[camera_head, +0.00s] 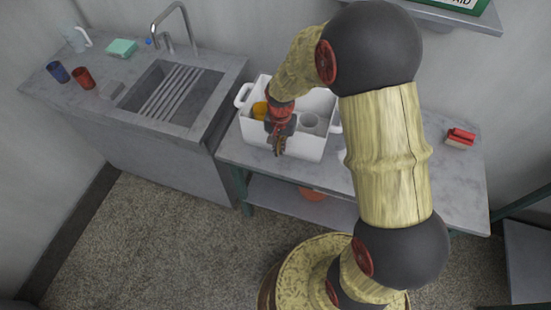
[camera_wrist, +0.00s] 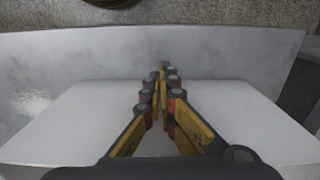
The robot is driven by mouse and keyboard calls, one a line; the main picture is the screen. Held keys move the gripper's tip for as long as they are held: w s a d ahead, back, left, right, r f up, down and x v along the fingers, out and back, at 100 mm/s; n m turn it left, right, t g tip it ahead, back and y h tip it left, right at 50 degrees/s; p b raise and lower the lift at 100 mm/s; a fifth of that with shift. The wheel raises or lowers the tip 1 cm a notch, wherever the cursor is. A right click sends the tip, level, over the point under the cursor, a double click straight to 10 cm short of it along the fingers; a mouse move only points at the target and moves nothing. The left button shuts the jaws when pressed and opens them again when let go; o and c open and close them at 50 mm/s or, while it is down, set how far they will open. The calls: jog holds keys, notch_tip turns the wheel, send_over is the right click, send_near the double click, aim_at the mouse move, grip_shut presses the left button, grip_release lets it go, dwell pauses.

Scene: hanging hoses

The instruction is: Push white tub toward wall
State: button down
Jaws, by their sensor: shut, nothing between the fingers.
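The white tub (camera_head: 307,146) stands on the marble-topped table, with a handle at each end and its long front side facing me. My gripper (camera_head: 279,151) is shut and empty, pointing down over the tub's front side in the head view. In the wrist view, my closed fingertips (camera_wrist: 163,72) lie over the lower edge of the tub's white wall (camera_wrist: 95,112), with table surface just beyond. I cannot tell whether the fingers touch the wall. My wrist hides part of the tub's inside.
The tub holds a yellow object (camera_head: 259,110) and a grey cup (camera_head: 309,121). A red-topped brush (camera_head: 460,137) lies at the table's right. The sink counter (camera_head: 205,118) adjoins on the left. A wall shelf (camera_head: 440,14) hangs above. The table's front strip (camera_head: 320,174) is clear.

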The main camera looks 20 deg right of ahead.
jog(key=w+d, duration=0.1)
jog(key=w, duration=0.1)
jog(key=w+d, duration=0.2)
jog(key=w+d+p, duration=0.1)
jog(key=w, duration=0.2)
jog(key=shift+d, duration=0.35)
jog(key=shift+s, duration=0.1)
